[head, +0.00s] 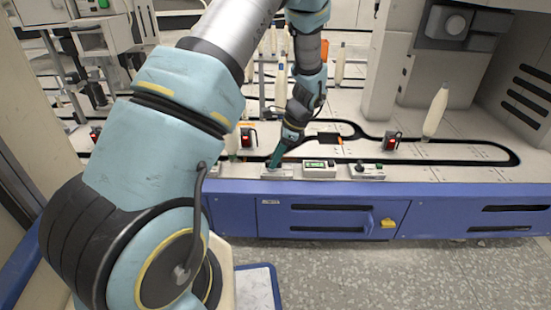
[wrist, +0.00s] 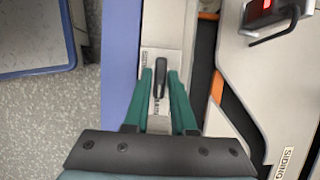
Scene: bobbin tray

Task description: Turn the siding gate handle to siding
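The gate handle (wrist: 160,78) is a small black lever on a narrow pale plate (wrist: 171,30) in the wrist view. It lies roughly along the plate's length. Small labels on the plate are too small to read surely. My gripper (wrist: 160,73) has green fingers, one on each side of the handle, with slim gaps showing; it looks open around it. In the head view my gripper (head: 274,162) points down at the plate (head: 277,173) on the bench's front edge, and the handle is hidden there.
A panel with a green display (head: 319,169) and a knob panel (head: 366,171) stand to the right. A black track with a pale bobbin (head: 436,112) and red-lit sensors (head: 390,141) lies behind. A SIDING label (wrist: 287,163) shows in the wrist view. The blue cabinet (head: 340,190) is below.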

